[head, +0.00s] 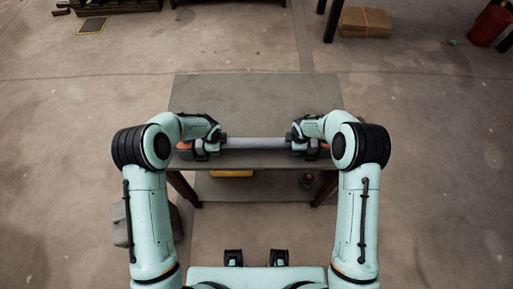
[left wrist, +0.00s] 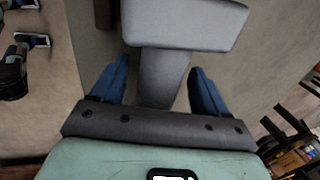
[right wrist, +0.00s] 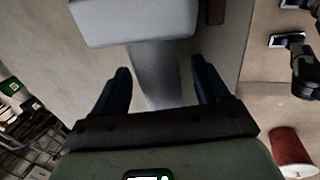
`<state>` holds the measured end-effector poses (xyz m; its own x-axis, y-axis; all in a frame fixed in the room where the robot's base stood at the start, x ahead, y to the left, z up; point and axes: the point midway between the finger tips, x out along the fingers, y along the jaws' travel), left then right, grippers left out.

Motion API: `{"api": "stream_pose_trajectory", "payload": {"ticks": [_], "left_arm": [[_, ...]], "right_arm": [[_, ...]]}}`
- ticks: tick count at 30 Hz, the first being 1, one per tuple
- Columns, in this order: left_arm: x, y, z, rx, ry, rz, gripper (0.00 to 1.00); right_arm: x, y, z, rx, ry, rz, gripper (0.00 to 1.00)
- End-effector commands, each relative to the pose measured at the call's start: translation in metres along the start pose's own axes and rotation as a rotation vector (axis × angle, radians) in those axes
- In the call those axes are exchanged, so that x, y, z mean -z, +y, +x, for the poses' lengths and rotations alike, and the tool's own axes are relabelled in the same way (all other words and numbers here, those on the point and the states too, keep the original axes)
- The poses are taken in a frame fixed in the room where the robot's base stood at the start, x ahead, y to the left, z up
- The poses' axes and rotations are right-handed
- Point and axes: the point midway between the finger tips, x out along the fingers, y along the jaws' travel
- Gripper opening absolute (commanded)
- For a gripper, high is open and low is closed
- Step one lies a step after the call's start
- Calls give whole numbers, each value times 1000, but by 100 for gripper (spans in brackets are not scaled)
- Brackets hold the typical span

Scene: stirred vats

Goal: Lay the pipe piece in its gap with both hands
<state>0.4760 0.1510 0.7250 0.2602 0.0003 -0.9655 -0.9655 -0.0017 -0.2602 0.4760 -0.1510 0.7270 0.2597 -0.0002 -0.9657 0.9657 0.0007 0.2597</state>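The grey pipe piece (head: 253,143) lies level along the table's near edge, between my two grippers. My left gripper (head: 207,146) is at its left end. In the left wrist view the blue fingers stand apart on either side of a grey neck (left wrist: 163,80), with a wide grey block (left wrist: 190,22) beyond. My right gripper (head: 299,146) is at the right end. Its fingers stand apart around a similar pale neck (right wrist: 154,75) below a wide block (right wrist: 130,20). Gaps show beside both necks. Whether the pipe piece rests in its gap cannot be told.
The grey table (head: 255,100) is bare behind the pipe. Orange parts (head: 184,145) show beside the left gripper. A lower shelf (head: 260,187) holds a yellow item (head: 232,173). A cardboard box (head: 365,22) and a red bin (head: 490,24) stand far back right. The floor around is mostly clear.

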Motion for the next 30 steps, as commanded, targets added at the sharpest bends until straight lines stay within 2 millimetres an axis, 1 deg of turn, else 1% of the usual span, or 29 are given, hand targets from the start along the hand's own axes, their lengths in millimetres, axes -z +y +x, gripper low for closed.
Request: {"api": "stream_pose_trajectory", "payload": {"ticks": [13,17,20,27,30], "left_arm": [[0,0,0,-1,0,0,74],[0,0,-7,1,1,0,74],[0,-1,-21,2,1,0,74],[0,-1,-73,4,1,-1,74],[1,0,-92,2,1,0,74]], "right_arm": [[0,0,0,0,1,0,74],[0,0,0,0,1,0,74],[0,0,0,0,1,0,74],[0,0,0,0,1,0,74],[0,0,0,0,1,0,74]]}}
